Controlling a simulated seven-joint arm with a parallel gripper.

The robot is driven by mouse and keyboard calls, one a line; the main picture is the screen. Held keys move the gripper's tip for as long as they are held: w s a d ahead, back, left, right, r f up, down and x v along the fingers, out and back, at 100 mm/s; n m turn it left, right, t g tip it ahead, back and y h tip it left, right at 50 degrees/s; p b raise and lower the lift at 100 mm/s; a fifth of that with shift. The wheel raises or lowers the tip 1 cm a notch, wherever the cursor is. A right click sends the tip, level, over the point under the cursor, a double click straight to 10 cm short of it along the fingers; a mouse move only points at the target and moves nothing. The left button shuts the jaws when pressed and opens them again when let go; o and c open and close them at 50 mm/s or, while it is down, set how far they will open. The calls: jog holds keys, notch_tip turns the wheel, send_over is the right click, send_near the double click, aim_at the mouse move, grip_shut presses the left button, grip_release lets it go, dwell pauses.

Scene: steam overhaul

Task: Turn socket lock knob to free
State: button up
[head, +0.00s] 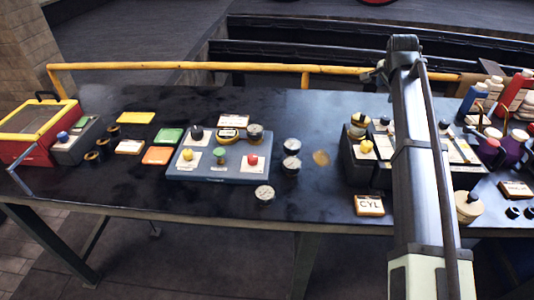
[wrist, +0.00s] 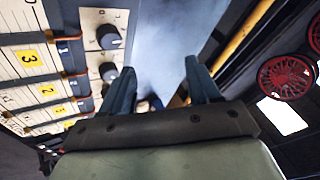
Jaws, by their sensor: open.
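My gripper (wrist: 160,66) shows in the wrist view with its two dark blue fingers spread apart and nothing between them. The knobs' lettering is too small to read, so I cannot tell which is the socket lock knob. In the head view my arm hides the gripper.
A dark bench (head: 120,190) holds a blue control board (head: 225,173), a red box (head: 35,140) and bottles (head: 490,90). A yellow rail (head: 180,66) runs behind. Red wheels (wrist: 285,76) show at right.

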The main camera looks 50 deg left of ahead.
jog(key=s+a+n+g, duration=0.1)
jog(key=s+a+g, duration=0.2)
jog(key=s+a, duration=1.45)
jog(key=n+g+h, duration=0.3)
send_over(253, 156)
notch_tip(253, 156, down, 4)
notch_tip(253, 156, down, 12)
jog(key=shift+s+f, duration=0.1)
jog(key=shift+f, duration=0.1)
jog(key=c, duration=1)
